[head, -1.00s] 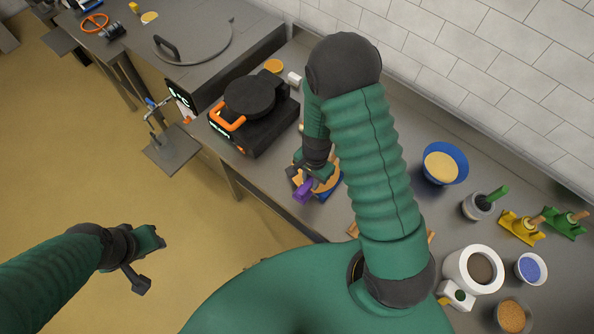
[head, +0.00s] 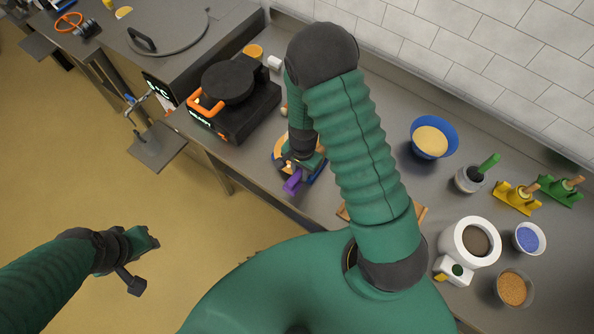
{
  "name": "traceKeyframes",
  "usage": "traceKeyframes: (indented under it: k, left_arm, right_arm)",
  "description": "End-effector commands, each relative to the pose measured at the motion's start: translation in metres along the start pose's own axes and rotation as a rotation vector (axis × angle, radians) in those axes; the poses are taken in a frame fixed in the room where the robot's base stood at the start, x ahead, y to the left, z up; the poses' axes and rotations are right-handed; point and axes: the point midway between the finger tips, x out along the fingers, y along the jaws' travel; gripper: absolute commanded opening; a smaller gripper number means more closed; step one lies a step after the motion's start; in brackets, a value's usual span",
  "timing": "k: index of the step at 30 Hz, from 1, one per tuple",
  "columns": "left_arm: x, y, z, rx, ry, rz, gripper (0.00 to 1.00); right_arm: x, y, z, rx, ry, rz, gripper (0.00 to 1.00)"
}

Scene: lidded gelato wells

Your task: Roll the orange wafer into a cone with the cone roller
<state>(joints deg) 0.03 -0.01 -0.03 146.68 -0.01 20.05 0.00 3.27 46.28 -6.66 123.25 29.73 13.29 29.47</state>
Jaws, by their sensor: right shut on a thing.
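My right gripper (head: 297,165) is low over the counter and shut on a purple-handled tool (head: 293,182), which looks like the cone roller. Most of the tool is hidden by the gripper. Under and around the gripper, a round orange wafer (head: 281,150) shows in part on a blue base (head: 318,172). My forearm and fingers hide the rest, so I cannot tell whether the wafer is flat or curled. My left gripper (head: 146,262) is open and empty over the floor at the left, away from the counter.
A black waffle iron (head: 235,103) with an orange handle stands left of the wafer. A blue bowl of batter (head: 431,138), yellow (head: 516,198) and green (head: 561,190) stands, a white machine (head: 470,243) and topping bowls (head: 514,288) stand right. A wooden piece (head: 343,212) lies partly behind my arm.

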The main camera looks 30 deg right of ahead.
Motion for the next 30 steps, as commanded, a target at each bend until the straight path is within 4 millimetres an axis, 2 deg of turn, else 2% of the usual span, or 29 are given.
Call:
traceKeyframes:
  k: [14,30]
  left_arm:
    - [0.003,0.0,0.001,0.001,0.0,0.0,0.36]
    - [0.008,0.0,0.002,0.001,0.0,0.0,0.36]
  right_arm:
    - [0.003,-0.003,0.006,-0.001,0.006,0.003,0.0]
    - [0.011,-0.002,0.001,0.0,0.002,0.001,0.0]
